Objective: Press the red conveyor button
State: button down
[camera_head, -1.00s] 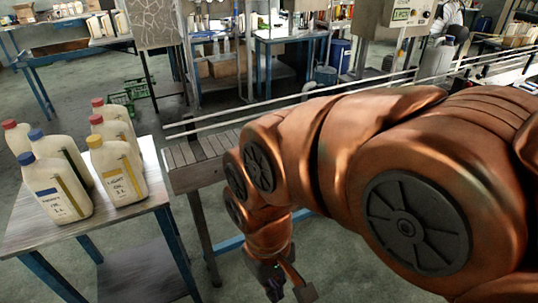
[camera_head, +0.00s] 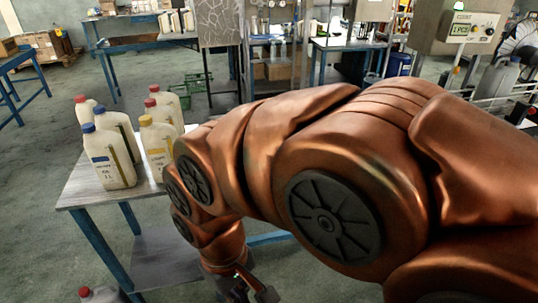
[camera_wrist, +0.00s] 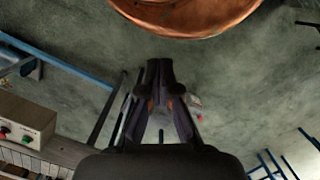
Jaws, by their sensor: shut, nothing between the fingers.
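A pale control box (camera_wrist: 22,118) is at the left edge of the wrist view. It carries a red button (camera_wrist: 4,131) and a green button (camera_wrist: 27,139), beside a slatted conveyor end (camera_wrist: 30,163). My gripper (camera_wrist: 160,64) is shut and empty, pointing at the floor, well to the right of the box and apart from it. In the head view my gripper (camera_head: 246,287) hangs low at the bottom edge. A red button (camera_head: 531,113) on a dark box also shows at the right edge there. My arm hides most of the conveyor.
A table (camera_head: 75,196) with several oil bottles (camera_head: 110,160) stands at the left. A counter box (camera_head: 470,27) is at the upper right.

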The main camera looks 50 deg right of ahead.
jog(key=shift+a, duration=0.15)
jog(key=shift+w, duration=0.15)
jog(key=w+d+r+m+t+h+b, duration=0.25)
jog(key=w+d+m+h, duration=0.2)
jog(key=w+d, duration=1.6)
jog(key=w+d+f+m+h+b, duration=0.1)
jog(key=w+d+h+b, duration=0.1)
jog(key=d, duration=1.5)
jog(key=w+d+f+m+h+b, duration=0.1)
jog(key=w+d, duration=0.3)
jog(key=d, duration=1.4)
jog(key=shift+d+f+m+t+h+b, duration=0.25)
jog(key=shift+f+m+t+h+b, duration=0.1)
jog(key=shift+f+h+b, duration=0.35)
jog(key=shift+r, duration=0.1)
